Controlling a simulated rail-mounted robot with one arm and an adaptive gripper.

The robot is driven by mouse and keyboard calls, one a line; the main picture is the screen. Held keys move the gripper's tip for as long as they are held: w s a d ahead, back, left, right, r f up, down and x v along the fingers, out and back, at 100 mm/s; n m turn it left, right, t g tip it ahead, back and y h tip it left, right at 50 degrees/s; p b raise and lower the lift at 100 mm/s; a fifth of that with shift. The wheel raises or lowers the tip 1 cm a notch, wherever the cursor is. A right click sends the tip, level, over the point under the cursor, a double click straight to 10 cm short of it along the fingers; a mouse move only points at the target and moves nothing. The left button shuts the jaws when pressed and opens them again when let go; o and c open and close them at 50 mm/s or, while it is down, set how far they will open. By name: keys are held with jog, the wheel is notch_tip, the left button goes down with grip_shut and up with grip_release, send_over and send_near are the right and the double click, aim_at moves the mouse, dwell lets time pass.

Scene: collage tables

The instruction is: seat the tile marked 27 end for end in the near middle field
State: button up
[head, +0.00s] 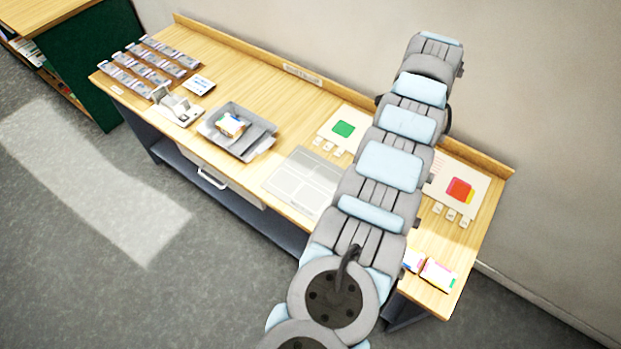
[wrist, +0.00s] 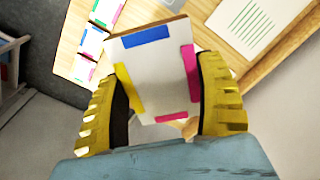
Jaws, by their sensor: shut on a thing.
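My gripper (wrist: 160,82) shows in the wrist view, its two yellow fingers shut on a white tile (wrist: 152,65). The tile has a blue strip at its far edge, a yellow one at its left, and magenta ones at its right and near edge. No number is readable on it, so I cannot tell whether it is 27. In the head view the gripper and held tile are hidden behind my arm. A pale grey board with marked-off fields (head: 300,178) lies mid-table, its right side partly covered by my arm.
A grey tray (head: 266,150) with a coloured block stands left of the board. Racks of tiles (head: 150,62) are at the far left. Cards with a green square (head: 343,129) and red-orange patches (head: 460,189) lie towards the back. Coloured tiles (head: 438,274) lie at the right end.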

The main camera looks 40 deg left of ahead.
jog(key=shift+s+a+f, duration=0.2)
jog(key=shift+a+f, duration=0.05)
dwell(0.6)
jog(key=shift+s+a+f+m, duration=0.15)
jog(key=shift+a+f+m, duration=0.15)
jog(key=shift+a+f, duration=0.45)
jog(key=shift+a+r, duration=0.1)
jog(key=shift+s+a+f+b, duration=0.15)
jog(key=shift+f+b, duration=0.1)
jog(key=shift+b, duration=0.05)
jog(key=shift+a, duration=0.3)
jog(key=shift+s+a+f+m, duration=0.15)
jog(key=shift+a+f+m, duration=0.05)
jog(key=shift+f+m, duration=0.1)
jog(key=shift+s+a+f, duration=0.1)
jog(key=shift+a+f, duration=0.1)
jog(key=shift+a, duration=0.05)
jog(key=shift+f, duration=0.1)
